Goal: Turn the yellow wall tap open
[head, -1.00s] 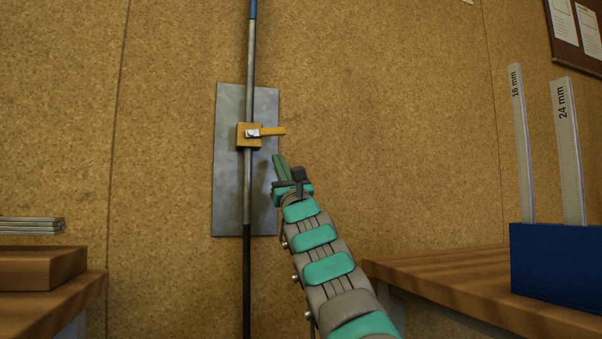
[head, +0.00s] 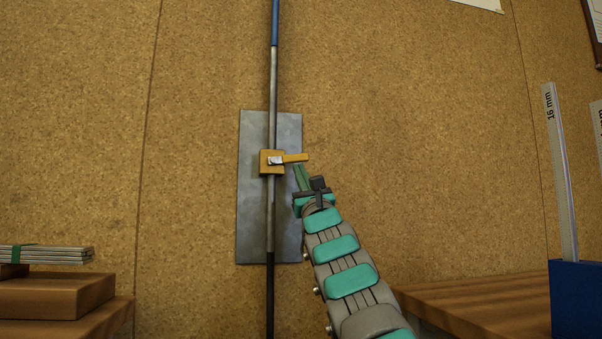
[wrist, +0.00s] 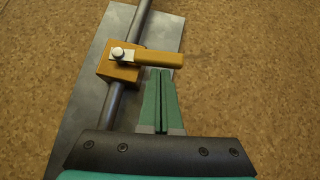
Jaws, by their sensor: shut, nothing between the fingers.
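The yellow wall tap (head: 266,168) sits on a vertical pipe in front of a grey metal plate. Its yellow lever (head: 296,158) points right, across the pipe, tilted very slightly up in the head view. My gripper (head: 299,167) is shut and empty, with its green fingertips just below the lever's outer part. In the wrist view the shut fingers (wrist: 160,72) point up toward the underside of the lever (wrist: 160,58). I cannot tell whether the fingertips touch the lever.
The grey plate (head: 288,235) backs the pipe (head: 272,85) on a cork wall. A wooden bench (head: 480,300) with a blue holder (head: 578,300) stands at right. Wooden blocks (head: 55,297) and stacked strips (head: 45,254) lie at left. The wall right of the tap is clear.

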